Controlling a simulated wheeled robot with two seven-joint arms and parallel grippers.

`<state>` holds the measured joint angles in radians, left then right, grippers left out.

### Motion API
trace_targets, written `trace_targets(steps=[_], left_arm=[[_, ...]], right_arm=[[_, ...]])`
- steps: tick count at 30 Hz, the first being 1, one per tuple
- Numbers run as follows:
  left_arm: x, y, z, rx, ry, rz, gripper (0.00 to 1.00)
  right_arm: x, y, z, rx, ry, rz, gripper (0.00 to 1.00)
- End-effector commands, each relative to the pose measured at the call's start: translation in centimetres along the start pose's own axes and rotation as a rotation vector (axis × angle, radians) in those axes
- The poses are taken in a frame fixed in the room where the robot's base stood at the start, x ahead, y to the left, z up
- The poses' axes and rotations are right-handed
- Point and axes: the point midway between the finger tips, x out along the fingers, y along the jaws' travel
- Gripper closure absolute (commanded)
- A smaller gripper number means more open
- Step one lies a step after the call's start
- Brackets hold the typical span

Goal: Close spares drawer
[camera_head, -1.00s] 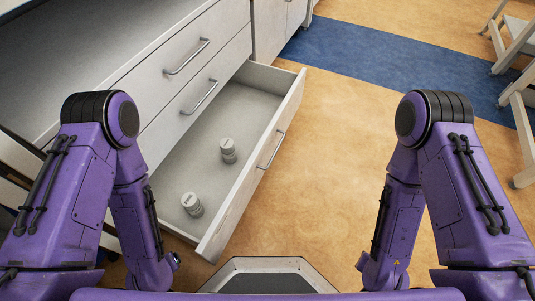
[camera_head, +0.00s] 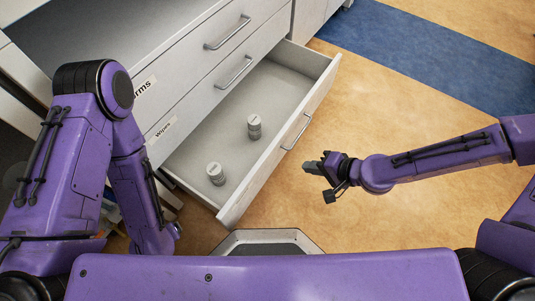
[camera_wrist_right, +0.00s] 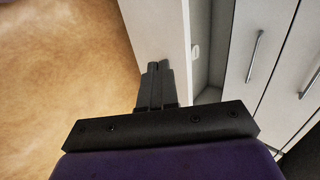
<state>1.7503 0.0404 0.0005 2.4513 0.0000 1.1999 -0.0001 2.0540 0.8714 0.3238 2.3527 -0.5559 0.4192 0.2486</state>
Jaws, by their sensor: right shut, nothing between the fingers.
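The open drawer (camera_head: 318,101) is pulled out from the bottom of the white cabinet. It holds two small grey weight-like cylinders, one farther back (camera_head: 254,127) and one nearer (camera_head: 216,174). Its bar handle (camera_head: 296,131) is on the front panel. My right gripper (camera_head: 308,167) is shut and empty, to the right of the drawer front and apart from the handle in the head view. In the right wrist view the shut fingers (camera_wrist_right: 153,68) point toward the drawer's white front panel (camera_wrist_right: 158,30); contact cannot be told. My left arm is folded at the left; its gripper is not visible.
Two shut drawers above have bar handles, the upper (camera_head: 228,33) and the lower (camera_head: 234,72). The lower one bears a label reading "Wipers" (camera_head: 163,129). The tan floor (camera_head: 400,90) right of the drawer is clear, with a blue strip (camera_head: 420,45) beyond.

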Motion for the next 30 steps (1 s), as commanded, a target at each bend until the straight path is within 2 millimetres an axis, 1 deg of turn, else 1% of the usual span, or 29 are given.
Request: trace_targets(steps=[2,5,9,15,18,21,25,30], left_arm=[[0.7,0.1,0.3,0.000,0.000,0.000,0.19],[1.6,0.2,0.8,-0.001,-0.002,0.001,0.19],[2.9,0.3,1.4,-0.003,-0.004,0.001,0.19],[4.5,0.5,2.3,-0.004,-0.008,0.001,0.19],[4.8,0.5,2.5,-0.005,-0.009,0.001,0.19],[5.1,0.5,2.7,-0.005,-0.010,0.001,0.19],[5.2,0.5,2.8,-0.006,-0.011,0.002,0.19],[5.2,0.5,2.8,-0.006,-0.011,0.002,0.19]], right_arm=[[0.9,0.3,-0.1,-0.002,-0.001,-0.001,1.00],[2.7,0.6,0.0,-0.004,-0.004,0.001,1.00],[6.0,0.6,0.1,-0.006,-0.007,0.002,1.00],[10.3,0.5,0.1,-0.004,-0.006,0.001,1.00],[11.4,-0.9,0.0,-0.005,-0.003,-0.001,1.00],[12.3,-1.8,0.1,-0.003,-0.004,0.000,1.00],[12.8,-2.4,0.1,0.000,-0.003,0.001,1.00],[12.8,-2.6,0.1,0.000,-0.003,0.001,1.00]])
